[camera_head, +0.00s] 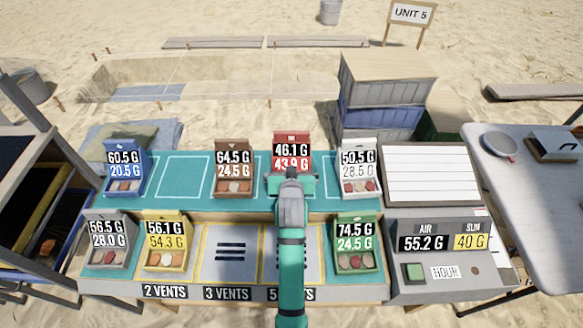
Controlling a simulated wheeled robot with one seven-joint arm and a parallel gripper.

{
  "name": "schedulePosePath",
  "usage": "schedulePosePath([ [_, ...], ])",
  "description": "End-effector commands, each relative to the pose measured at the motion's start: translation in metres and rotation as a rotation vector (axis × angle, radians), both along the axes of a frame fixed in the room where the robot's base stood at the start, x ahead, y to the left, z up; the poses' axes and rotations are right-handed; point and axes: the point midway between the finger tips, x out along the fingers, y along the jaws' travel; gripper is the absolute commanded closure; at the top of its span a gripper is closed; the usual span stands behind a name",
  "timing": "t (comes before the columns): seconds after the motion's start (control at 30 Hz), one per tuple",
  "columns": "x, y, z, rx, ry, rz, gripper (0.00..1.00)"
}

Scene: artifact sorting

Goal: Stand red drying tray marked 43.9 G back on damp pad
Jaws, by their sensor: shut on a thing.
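The red drying tray (291,137) stands upright at the back of the bench, with 46.1 G in white on black above 43.9 G in white on red. My gripper (291,182) is in front of it, shut on the red tray, and hides its lower part. A teal pad (183,177) with pale outlined squares runs along the bench's back row, and the red tray is over or on it. I cannot tell whether the tray's base touches the pad.
A brown tray (233,149) is left of the red one and a white tray (358,147) right. Blue (125,157), grey (107,226), yellow (165,226) and green (355,228) trays stand nearby. A grey vent pad (230,241) is empty. A control box (440,282) is at right.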

Motion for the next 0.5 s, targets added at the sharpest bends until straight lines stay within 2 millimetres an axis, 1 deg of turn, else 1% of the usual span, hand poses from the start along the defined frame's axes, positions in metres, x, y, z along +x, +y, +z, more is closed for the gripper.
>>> schedulePosePath([
  [0.03,-0.001,0.0,-0.009,0.0,0.003,0.0,0.36],
  [0.1,-0.001,0.0,-0.018,0.0,0.003,0.0,0.36],
  [0.2,-0.001,0.0,-0.027,0.0,0.002,0.0,0.36],
  [0.5,-0.001,0.0,-0.028,0.0,0.0,0.0,0.36],
])
